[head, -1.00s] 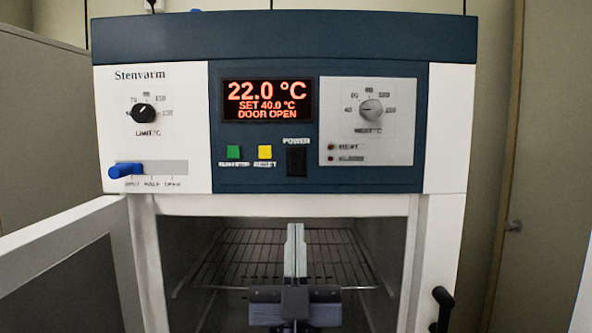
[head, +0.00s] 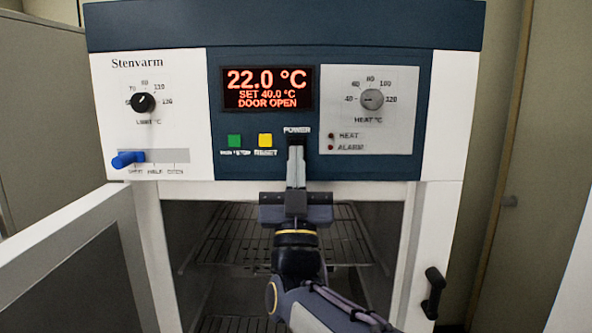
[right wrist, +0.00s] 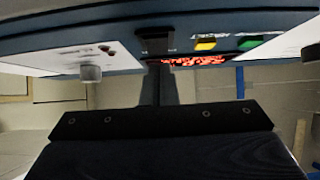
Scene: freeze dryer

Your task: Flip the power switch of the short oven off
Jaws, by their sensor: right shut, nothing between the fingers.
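The oven (head: 320,170) faces me, with a lit display (head: 267,90) reading 22.0 °C, SET 40.0 °C, DOOR OPEN. The black power switch (head: 296,141) sits under the POWER label, right of the yellow button. My right gripper (head: 296,160) is shut and empty. Its fingertips are directly in front of the switch and hide its lower part. In the right wrist view the fingers reach to the dark switch (right wrist: 157,42); whether they touch it I cannot tell. The switch's on or off position is not clear. My left gripper is not in view.
The oven door (head: 60,250) stands open at the left. A wire shelf (head: 350,240) shows inside the chamber behind my arm. A green button (head: 234,141) and a yellow button (head: 265,141) are left of the switch. A black handle (head: 434,292) is at the lower right.

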